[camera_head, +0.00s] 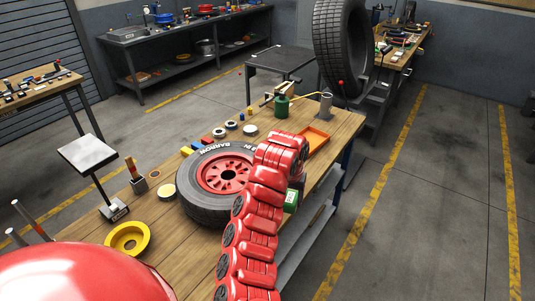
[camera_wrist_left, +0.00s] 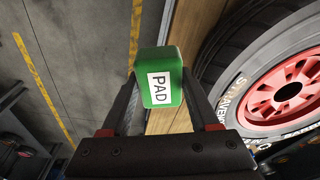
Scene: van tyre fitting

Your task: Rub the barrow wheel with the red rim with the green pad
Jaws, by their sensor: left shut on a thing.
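The barrow wheel (camera_head: 207,209) lies flat on the wooden workbench, with a black tyre, white lettering and a red rim (camera_head: 224,175). It also shows at the right of the left wrist view (camera_wrist_left: 226,62). My left gripper (camera_head: 297,186) is shut on the green pad (camera_head: 291,201), which has a white label reading PAD in the left wrist view (camera_wrist_left: 160,78). The pad is to the right of the wheel, by the bench edge, and appears apart from the tyre. My red arm hides part of the wheel's right side and most of the gripper. My right gripper is not in view.
Small coloured blocks lie behind the wheel. A large tyre (camera_head: 343,45) stands beyond. Open floor lies right.

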